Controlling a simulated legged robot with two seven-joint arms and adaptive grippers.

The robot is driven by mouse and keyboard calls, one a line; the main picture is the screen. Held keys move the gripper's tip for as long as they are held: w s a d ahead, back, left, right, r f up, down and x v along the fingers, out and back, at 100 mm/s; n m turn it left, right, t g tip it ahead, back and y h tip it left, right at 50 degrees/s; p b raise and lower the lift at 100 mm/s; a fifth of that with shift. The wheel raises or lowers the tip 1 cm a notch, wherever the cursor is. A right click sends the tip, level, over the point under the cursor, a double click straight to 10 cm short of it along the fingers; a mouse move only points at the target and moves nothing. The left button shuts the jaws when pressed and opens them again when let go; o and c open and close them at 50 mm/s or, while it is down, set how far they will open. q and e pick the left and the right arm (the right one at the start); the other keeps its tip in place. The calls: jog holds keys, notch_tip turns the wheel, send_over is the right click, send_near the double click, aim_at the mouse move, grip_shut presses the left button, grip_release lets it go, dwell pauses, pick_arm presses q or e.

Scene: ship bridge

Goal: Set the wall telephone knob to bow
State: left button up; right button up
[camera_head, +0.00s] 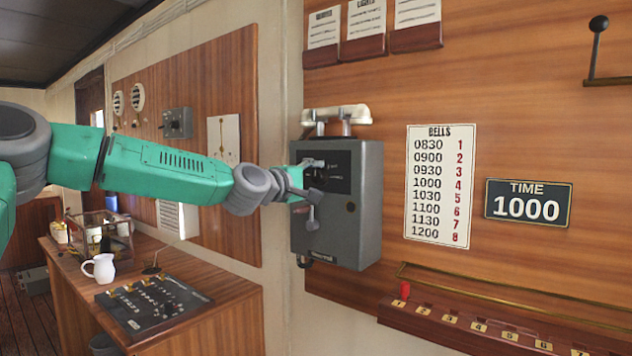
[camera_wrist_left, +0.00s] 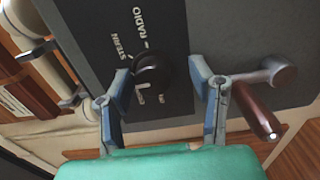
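The wall telephone (camera_head: 345,225) is a grey box on the wooden wall, with a pale handset (camera_head: 337,115) across its top. Its black round knob (camera_wrist_left: 153,72) shows in the left wrist view on a dark panel (camera_wrist_left: 95,45), with the words STERN and RADIO beside it. Other labels are hidden or unreadable, and I cannot tell which one the knob points to. My left gripper (camera_head: 312,180) is at the front of the telephone. In the left wrist view its fingers (camera_wrist_left: 162,82) are apart, one on each side of the knob, with gaps visible. My right gripper is not in view.
A crank with a dark red grip (camera_wrist_left: 255,110) sticks out close to my right-hand finger in the wrist view. A bells list (camera_head: 437,185) and a time sign (camera_head: 528,203) are on the wall. A console (camera_head: 150,305) and white jug (camera_head: 100,268) stand lower left.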

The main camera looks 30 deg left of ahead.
pick_arm(q)
jog(key=shift+s+r, duration=0.15)
jog(key=shift+s, duration=0.5)
jog(key=s+a, duration=0.1)
jog(key=s, duration=0.9)
jog(key=shift+s, duration=0.35)
jog(key=shift+f, duration=0.2)
